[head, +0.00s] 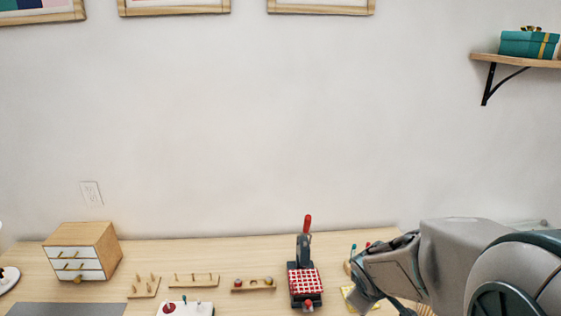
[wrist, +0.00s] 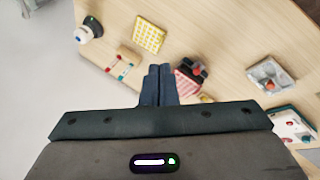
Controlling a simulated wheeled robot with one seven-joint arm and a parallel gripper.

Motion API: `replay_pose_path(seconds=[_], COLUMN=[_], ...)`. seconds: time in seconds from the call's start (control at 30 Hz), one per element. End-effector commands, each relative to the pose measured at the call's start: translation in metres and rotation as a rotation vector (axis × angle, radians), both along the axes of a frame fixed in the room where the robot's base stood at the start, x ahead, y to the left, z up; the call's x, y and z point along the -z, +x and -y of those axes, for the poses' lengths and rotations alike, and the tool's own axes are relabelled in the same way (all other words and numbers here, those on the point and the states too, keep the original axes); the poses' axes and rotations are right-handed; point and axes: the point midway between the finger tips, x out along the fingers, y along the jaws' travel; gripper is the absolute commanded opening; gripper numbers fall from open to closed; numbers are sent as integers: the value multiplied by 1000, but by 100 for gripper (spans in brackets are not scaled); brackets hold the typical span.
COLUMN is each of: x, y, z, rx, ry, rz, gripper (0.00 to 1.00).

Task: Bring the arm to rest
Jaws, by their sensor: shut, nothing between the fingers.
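My gripper (wrist: 158,85) points down over the table in the wrist view, with its two dark fingers together and nothing between them. In the head view my arm comes in from the lower right, with its wrist end over the table's right part; the fingertips do not show clearly there. The wooden table (head: 215,255) runs along the wall. A device with a red handle and a red-and-white checked cloth (head: 305,280) stands near my arm. It is partly hidden behind the fingers in the wrist view (wrist: 188,80).
A small drawer cabinet (head: 95,250) stands at the left. Wooden peg racks (head: 193,281) and a holder with small balls (head: 253,285) lie mid-table. The wrist view shows a yellow checked cloth (wrist: 149,34), a grey tray (wrist: 270,73) and a dark-and-white round object (wrist: 90,29). A shelf (head: 520,61) is upper right.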

Motion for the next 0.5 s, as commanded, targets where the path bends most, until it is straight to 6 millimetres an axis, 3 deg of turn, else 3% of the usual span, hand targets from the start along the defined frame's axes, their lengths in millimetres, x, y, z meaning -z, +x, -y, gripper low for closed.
replay_pose_path(seconds=[0.03, 0.2, 0.5], x=[-15, -48, -79], y=[-12, -58, -128], z=[-1, -10, -42], rx=[67, 295, 535], ry=[16, 129, 386], rz=[13, 15, -37], gripper=[0, 0, 0])
